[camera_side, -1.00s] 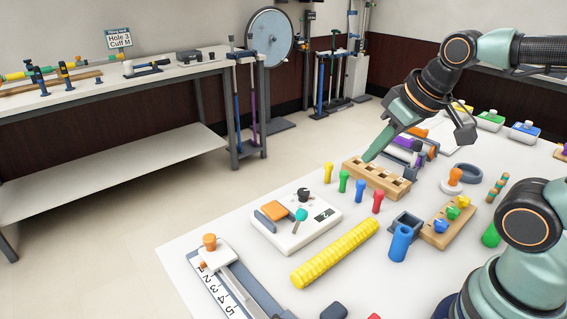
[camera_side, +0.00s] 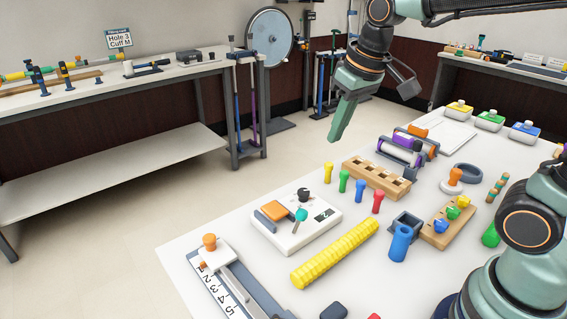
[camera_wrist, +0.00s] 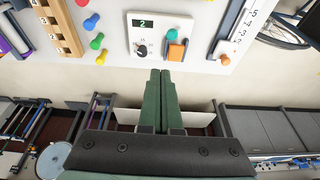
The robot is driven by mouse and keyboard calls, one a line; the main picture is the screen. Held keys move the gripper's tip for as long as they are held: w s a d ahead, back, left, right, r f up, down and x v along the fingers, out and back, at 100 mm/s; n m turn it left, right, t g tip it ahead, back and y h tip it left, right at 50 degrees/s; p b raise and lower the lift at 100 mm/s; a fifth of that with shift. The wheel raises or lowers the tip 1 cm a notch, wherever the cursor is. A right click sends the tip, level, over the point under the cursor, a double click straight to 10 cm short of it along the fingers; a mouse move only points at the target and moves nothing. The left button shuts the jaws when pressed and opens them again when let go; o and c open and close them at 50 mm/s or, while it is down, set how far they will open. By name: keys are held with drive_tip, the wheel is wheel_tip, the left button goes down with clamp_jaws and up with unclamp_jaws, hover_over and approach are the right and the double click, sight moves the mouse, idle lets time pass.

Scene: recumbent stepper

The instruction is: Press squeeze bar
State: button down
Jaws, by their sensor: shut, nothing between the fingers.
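No part is labelled as a squeeze bar, and I cannot tell for certain which one it is. A white box (camera_side: 290,236) on the table carries an orange pad (camera_side: 275,210), a teal knob, a black dial and a small display. Beyond the wooden block is a frame with purple-ended rollers (camera_side: 400,152). My gripper (camera_side: 337,136) is shut and empty, raised in the air at the table's far edge. In the wrist view my shut fingers (camera_wrist: 160,74) point toward the white box (camera_wrist: 150,34), whose display reads 2; the orange pad (camera_wrist: 176,51) shows just ahead, apart from the fingertips.
A wooden block (camera_side: 376,180) with slots stands behind several coloured pegs (camera_side: 344,181). A yellow ribbed roll (camera_side: 335,253) lies in front of the white box. A numbered slide (camera_side: 222,285) is at the near left. The air around my gripper is clear.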

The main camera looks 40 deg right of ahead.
drive_tip(key=w+a+f+g, duration=0.2)
drive_tip(key=w, duration=0.4)
drive_tip(key=g, duration=0.2)
hover_over(276, 209)
drive_tip(key=shift+w+a+f, duration=0.1)
drive_tip(key=shift+f, duration=2.25)
wheel_tip(276, 209, down, 14)
drive_tip(key=shift+f, duration=0.1)
